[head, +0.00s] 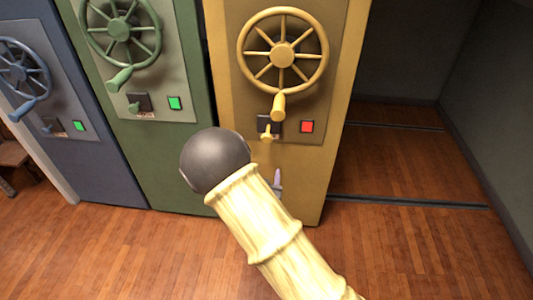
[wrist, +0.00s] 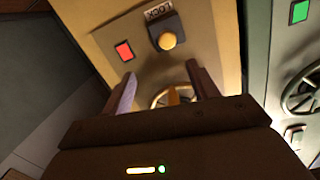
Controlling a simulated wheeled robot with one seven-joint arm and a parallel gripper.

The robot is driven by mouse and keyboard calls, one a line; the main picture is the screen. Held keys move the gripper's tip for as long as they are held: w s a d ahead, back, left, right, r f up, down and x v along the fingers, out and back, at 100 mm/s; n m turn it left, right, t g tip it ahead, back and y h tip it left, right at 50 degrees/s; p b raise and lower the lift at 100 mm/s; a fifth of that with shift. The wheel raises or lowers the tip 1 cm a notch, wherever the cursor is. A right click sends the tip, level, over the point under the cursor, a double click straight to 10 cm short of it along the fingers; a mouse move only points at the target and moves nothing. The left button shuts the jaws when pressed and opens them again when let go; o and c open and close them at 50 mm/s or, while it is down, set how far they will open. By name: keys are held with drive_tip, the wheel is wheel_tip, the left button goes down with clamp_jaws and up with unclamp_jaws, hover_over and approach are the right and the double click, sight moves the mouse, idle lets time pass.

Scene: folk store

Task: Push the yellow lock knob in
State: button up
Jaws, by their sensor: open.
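The yellow lock knob (head: 267,133) sticks out from a small black plate on the yellow shelf unit, below its handwheel. In the wrist view the knob (wrist: 168,41) shows as a round yellow end beside a label reading LOCK. My gripper (wrist: 160,70) is open, with its two fingers apart and nothing seen between them. In the wrist picture the knob lies beyond the fingertips, and they look apart from it. In the head view my arm hides most of the gripper; a finger (head: 277,182) shows below the knob.
A lit red square (head: 307,127) sits right of the knob. The yellow handwheel (head: 282,54) and its handle (head: 279,107) jut out above it. Green (head: 119,30) and blue (head: 24,66) wheel units, with green lights, stand to the left. Open floor (head: 390,160) lies to the right.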

sight(267, 140)
drive_tip(key=shift+s+a+f+t, duration=0.3)
drive_tip(key=shift+a+f+t, duration=0.05)
drive_tip(key=shift+a+t, duration=0.2)
drive_tip(key=w, duration=0.5)
drive_tip(key=w+b, duration=0.1)
drive_tip(key=w, duration=1.1)
drive_tip(key=shift+w+d+b, duration=0.25)
drive_tip(key=shift+d+b, duration=0.05)
drive_tip(key=shift+b, duration=0.1)
